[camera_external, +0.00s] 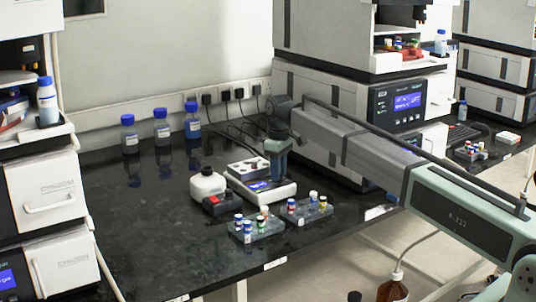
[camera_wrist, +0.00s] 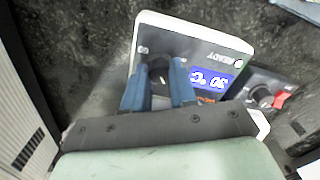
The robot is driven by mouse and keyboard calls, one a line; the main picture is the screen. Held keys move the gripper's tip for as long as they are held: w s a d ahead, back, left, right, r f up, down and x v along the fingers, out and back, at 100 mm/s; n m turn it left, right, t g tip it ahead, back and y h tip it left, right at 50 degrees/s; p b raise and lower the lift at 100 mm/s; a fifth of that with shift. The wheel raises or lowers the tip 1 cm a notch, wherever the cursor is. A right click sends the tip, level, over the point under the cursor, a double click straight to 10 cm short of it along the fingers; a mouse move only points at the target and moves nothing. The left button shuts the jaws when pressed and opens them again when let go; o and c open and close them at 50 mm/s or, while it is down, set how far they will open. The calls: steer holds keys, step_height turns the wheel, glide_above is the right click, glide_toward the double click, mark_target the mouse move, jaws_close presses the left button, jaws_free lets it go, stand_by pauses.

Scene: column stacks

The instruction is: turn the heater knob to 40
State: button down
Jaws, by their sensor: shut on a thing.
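The heater (camera_external: 281,193) is a white box with a grey top on the black bench. In the wrist view the heater (camera_wrist: 206,50) shows a lit blue display (camera_wrist: 210,81) that appears upside down and seems to read 30 °C, with "READY" beside it. The dark round knob (camera_wrist: 158,73) sits between the two blue fingers of my gripper (camera_wrist: 160,88). My gripper is shut on the knob from above. The knob's pointer is too small to read. In the external view my gripper (camera_external: 276,171) reaches down over the heater and hides the knob.
Two vial racks (camera_external: 256,230) (camera_external: 306,210) are in front. Blue-capped bottles (camera_external: 162,132) stand at the back. A large instrument (camera_external: 330,105) is close behind my arm.

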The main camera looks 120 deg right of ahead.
steer(key=m, duration=0.4)
steer(key=shift+m, duration=1.9)
steer(key=c, duration=0.9)
jaws_free()
step_height(320, 180, up, 14)
steer(key=shift+w+f, duration=0.1)
